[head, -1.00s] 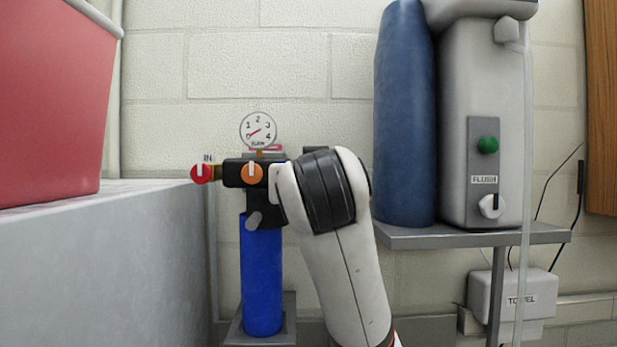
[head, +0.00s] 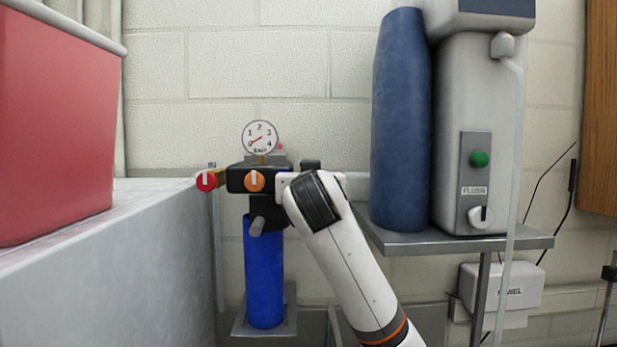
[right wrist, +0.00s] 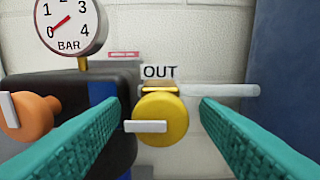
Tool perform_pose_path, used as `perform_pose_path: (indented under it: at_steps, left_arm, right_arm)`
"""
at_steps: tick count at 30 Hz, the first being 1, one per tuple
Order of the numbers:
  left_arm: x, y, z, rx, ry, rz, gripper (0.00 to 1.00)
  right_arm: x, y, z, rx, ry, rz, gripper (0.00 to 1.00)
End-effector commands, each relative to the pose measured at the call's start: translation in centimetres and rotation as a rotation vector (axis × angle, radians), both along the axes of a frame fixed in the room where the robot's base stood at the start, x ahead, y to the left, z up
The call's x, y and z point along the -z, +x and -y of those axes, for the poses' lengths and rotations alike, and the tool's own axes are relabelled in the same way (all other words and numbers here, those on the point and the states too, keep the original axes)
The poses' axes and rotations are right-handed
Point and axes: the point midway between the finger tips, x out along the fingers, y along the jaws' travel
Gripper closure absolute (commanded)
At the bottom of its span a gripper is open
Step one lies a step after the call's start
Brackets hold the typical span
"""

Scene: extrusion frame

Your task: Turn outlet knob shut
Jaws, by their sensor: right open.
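The outlet knob (right wrist: 165,112) is a yellow knob below the label OUT in the right wrist view. Its white bar lies level, reaching out to the left. My right gripper (right wrist: 160,106) is open, its two teal fingers on either side of the knob, with gaps between; I cannot tell how deep the fingertips reach. In the head view my right arm hides this knob and the gripper. An orange knob (head: 254,181) with an upright white bar sits on the black valve body (head: 236,178). My left gripper is not in view.
A red inlet knob (head: 207,181) is at the left. A gauge (head: 260,138) stands above, needle low, over a blue cylinder (head: 264,280). A pale pipe (right wrist: 235,90) runs right from the outlet. A shelf (head: 450,243) with a blue tank (head: 402,120) is close on the right.

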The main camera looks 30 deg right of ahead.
Motion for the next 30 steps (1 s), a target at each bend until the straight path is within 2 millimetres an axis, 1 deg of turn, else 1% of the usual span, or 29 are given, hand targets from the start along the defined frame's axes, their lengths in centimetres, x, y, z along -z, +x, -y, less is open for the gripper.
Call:
perform_pose_path:
  at_steps: [3, 11, 20, 26, 30]
  left_arm:
    - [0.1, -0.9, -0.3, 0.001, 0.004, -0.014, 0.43]
    - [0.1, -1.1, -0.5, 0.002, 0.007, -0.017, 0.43]
    - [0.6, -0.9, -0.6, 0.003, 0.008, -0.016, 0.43]
    - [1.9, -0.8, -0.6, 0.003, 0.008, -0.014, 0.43]
    - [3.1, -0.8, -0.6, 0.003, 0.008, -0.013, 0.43]
  right_arm:
    - [0.1, 0.0, 0.0, 0.000, 0.000, 0.000, 0.44]
    - [0.0, 0.0, 0.0, 0.000, 0.000, 0.000, 0.86]
    - [0.1, 0.0, -0.1, -0.001, 0.028, 0.017, 0.87]
    - [0.3, -0.1, -0.1, -0.004, 0.115, 0.072, 0.87]
    - [0.4, -0.1, -0.1, -0.005, 0.210, 0.131, 0.87]
